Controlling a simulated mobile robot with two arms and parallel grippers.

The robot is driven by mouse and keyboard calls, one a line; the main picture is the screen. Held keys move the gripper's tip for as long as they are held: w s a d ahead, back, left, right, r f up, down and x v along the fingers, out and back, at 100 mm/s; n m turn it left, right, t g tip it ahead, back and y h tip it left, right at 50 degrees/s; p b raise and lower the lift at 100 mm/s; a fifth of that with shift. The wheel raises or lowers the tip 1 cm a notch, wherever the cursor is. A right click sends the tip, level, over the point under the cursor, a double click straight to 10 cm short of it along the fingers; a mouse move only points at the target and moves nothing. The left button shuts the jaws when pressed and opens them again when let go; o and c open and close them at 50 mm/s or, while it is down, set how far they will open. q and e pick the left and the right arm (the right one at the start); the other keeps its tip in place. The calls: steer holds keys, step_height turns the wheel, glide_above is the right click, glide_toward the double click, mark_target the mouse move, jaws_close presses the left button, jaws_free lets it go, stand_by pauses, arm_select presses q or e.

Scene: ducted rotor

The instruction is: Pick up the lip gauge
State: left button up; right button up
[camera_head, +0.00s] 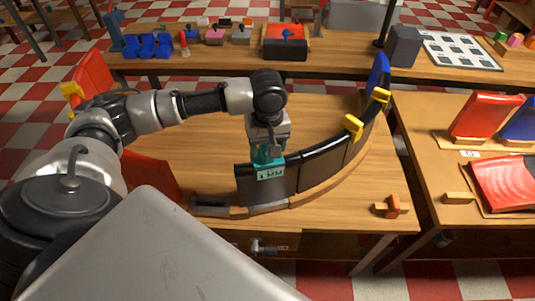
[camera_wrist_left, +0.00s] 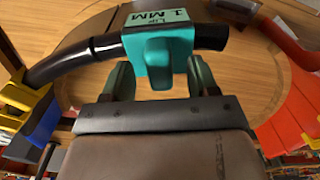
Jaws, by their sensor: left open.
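The lip gauge (camera_head: 268,163) is a teal block with a white label reading "LIP 1 MM". In the left wrist view the lip gauge (camera_wrist_left: 158,55) is at top centre, with a teal tab pointing toward me. My left gripper (camera_head: 268,146) is right above the gauge in the head view. In the wrist view its two fingers (camera_wrist_left: 158,80) are open, one on each side of the tab, with gaps visible. My right gripper is not in view.
Yellow clamps (camera_head: 353,126) and a blue panel (camera_head: 379,74) stand along the curve to the right. Red panels (camera_head: 93,76) stand at the left. An orange-handled tool (camera_head: 393,206) lies at front right. A back bench holds blue bins (camera_head: 148,46) and a red toolbox (camera_head: 286,42).

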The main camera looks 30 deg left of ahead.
arm_select(q)
step_height(320, 180, down, 2)
steer(key=shift+f, duration=0.2)
steer(key=c, duration=1.1)
steer(key=shift+o, duration=0.2)
steer(key=shift+r, duration=0.1)
steer(key=shift+w+r, duration=0.1)
steer(key=shift+r, duration=0.5)
step_height(320, 180, up, 3)
steer(key=shift+f+b, duration=0.15)
steer(key=shift+b, duration=0.3)
steer(key=w+d+r+p, duration=0.1)
steer(key=d+r+p, duration=0.5)
steer(key=d+r, duration=0.5)
steer(key=shift+w+d+r, duration=0.15)
steer(key=shift+d+r, duration=0.1)
steer(key=shift+r, duration=0.3)
